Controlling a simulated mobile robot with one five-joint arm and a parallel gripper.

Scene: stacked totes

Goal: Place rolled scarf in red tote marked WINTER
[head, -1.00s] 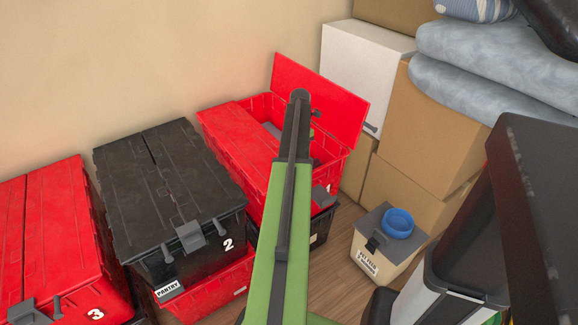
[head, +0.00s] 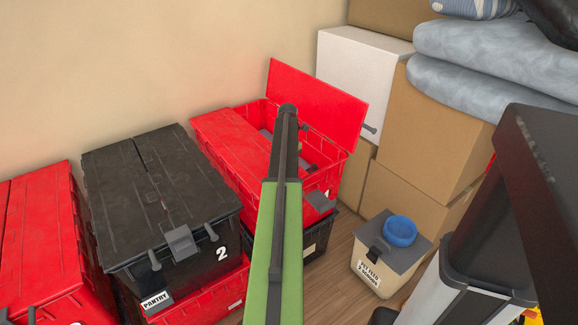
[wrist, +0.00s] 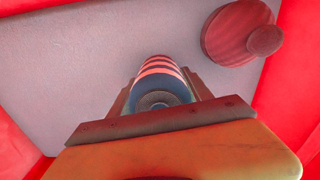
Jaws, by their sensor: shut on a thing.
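The red tote (head: 325,182) stands at the back against the wall. Its right lid flap (head: 318,105) is raised and its left flap (head: 225,140) lies shut. I cannot read a WINTER mark on it. My arm reaches over the tote and hides my gripper in the head view. In the wrist view my gripper (wrist: 160,88) is shut on the rolled scarf (wrist: 160,66), which has red, white and blue stripes and points away from the camera. Red walls (wrist: 290,75) surround the scarf, with a pale grey surface (wrist: 75,70) beyond. I cannot tell whether the scarf touches that surface.
A round dark-red thing with a knob (wrist: 232,32) lies in the tote's far right corner. The red tote stands on a black tote. A black tote marked 2 (head: 165,190) is to its left. A beige bin (head: 375,270) and cardboard boxes (head: 425,130) are to its right.

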